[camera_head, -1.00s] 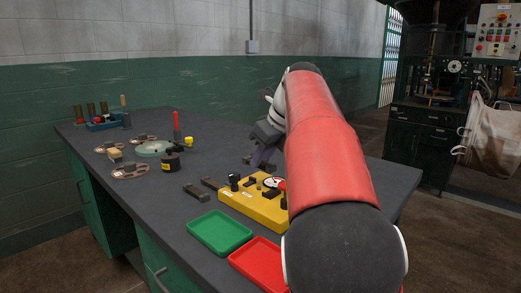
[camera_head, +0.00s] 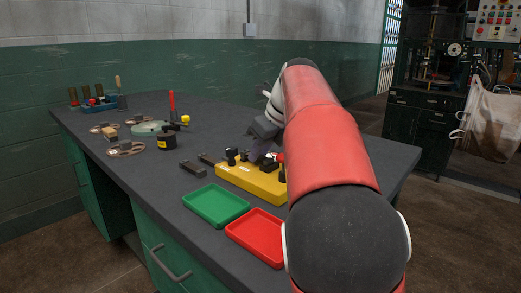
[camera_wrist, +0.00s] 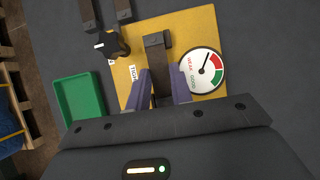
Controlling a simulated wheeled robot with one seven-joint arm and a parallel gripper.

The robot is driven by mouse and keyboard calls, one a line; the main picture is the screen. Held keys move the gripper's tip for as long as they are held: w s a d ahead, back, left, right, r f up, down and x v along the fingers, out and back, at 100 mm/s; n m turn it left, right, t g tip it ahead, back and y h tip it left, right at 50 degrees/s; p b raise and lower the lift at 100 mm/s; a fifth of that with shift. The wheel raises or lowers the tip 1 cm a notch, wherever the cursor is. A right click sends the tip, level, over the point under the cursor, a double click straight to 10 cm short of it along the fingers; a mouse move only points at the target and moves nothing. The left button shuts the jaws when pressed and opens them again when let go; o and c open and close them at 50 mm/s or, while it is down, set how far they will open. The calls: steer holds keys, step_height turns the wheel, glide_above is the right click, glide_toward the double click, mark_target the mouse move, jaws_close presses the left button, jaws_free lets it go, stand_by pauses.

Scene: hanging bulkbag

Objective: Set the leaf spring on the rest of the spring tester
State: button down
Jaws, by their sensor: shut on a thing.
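The yellow spring tester (camera_head: 262,184) sits on the bench, with a black knob and a round WEAK/GOOD dial that shows in the wrist view (camera_wrist: 203,71). My gripper (camera_head: 258,157) is down over the tester, its two purple fingers pointing at it. In the wrist view my gripper (camera_wrist: 161,76) is shut on a dark leaf spring (camera_wrist: 157,62), which lies lengthwise between the fingers, over the tester's yellow face beside the dial. I cannot tell whether the spring touches the rest; the rest is not clearly visible. My arm hides the tester's right end in the head view.
Two dark bars (camera_head: 192,168) lie on the bench left of the tester. A green tray (camera_head: 216,205) and a red tray (camera_head: 256,236) stand in front. The bench's left front is clear.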

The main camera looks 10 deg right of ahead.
steer(key=shift+p, duration=0.35)
stand_by(0.5)
steer(key=c, duration=1.2)
jaws_free()
steer(key=shift+o, duration=0.2)
step_height(320, 180, up, 3)
steer(key=p, duration=0.3)
steer(key=shift+r, duration=2)
